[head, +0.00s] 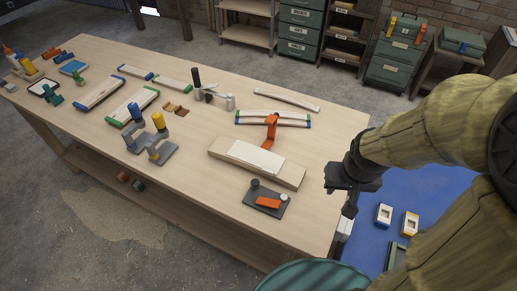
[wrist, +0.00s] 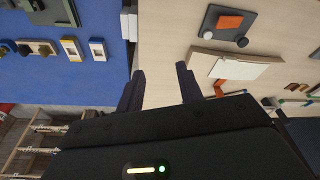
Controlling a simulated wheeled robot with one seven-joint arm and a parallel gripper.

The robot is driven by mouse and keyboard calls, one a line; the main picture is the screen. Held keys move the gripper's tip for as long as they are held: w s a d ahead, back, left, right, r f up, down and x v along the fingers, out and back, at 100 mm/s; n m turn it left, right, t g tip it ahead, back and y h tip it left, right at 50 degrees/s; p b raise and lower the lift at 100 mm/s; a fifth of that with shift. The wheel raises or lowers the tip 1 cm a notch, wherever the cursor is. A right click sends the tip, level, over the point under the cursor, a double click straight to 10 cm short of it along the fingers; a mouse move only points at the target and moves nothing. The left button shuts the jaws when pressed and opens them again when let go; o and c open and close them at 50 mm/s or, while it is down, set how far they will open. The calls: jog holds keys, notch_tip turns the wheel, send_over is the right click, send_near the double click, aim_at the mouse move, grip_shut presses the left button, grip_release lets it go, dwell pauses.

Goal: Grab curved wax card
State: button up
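My gripper (head: 343,200) hangs beyond the right edge of the workbench (head: 200,205). In the wrist view, my gripper (wrist: 160,88) has its two dark fingers apart with nothing between them. A pale, thin, slightly curved sheet (head: 255,157) lies on a wooden board near the bench's front right; the sheet also shows in the wrist view (wrist: 238,69). A narrow curved white strip (head: 287,99) lies farther back. I cannot tell for sure which of these is the wax card. My gripper touches neither.
An orange clamp (head: 271,131) stands behind the board (head: 287,175). A grey plate (head: 258,205) with an orange block is in front. A bowed strip with blue and green ends (head: 272,118) lies behind. A blue surface (head: 420,190) with small boxes is right of the bench.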

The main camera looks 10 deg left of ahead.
jog(key=shift+w+d, duration=0.1)
jog(key=shift+w, duration=0.2)
jog(key=shift+s, duration=0.1)
